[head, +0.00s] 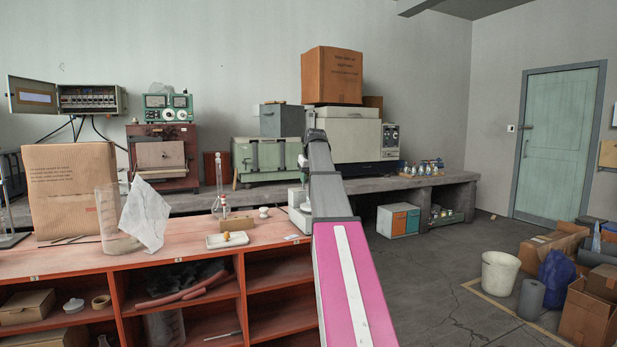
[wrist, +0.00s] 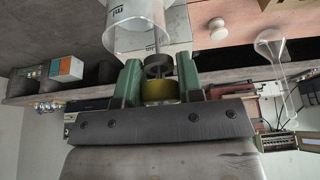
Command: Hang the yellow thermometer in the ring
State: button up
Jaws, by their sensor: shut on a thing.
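In the wrist view my gripper (wrist: 155,84) is shut, its two green fingers on either side of a yellow round part, which I take to be the yellow thermometer (wrist: 160,92). A dark grey piece stands out beyond the yellow part, in front of a clear vessel marked "ml" (wrist: 132,28). I cannot tell whether they touch. In the head view my arm hides the gripper and the held thing. I cannot clearly make out the ring in either view.
A white tray (head: 213,243) with a small orange-yellow thing lies on the red bench (head: 180,257). A white knob-shaped thing (head: 263,212) sits behind it. A cardboard box (head: 70,188) and a large clear vessel (head: 107,210) stand at the left. The floor at right is partly clear.

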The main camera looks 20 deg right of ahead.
jog(key=shift+f, duration=0.6)
jog(key=o, duration=1.4)
jog(key=shift+r, duration=0.15)
jog(key=shift+r, duration=3.4)
jog(key=shift+s, duration=0.15)
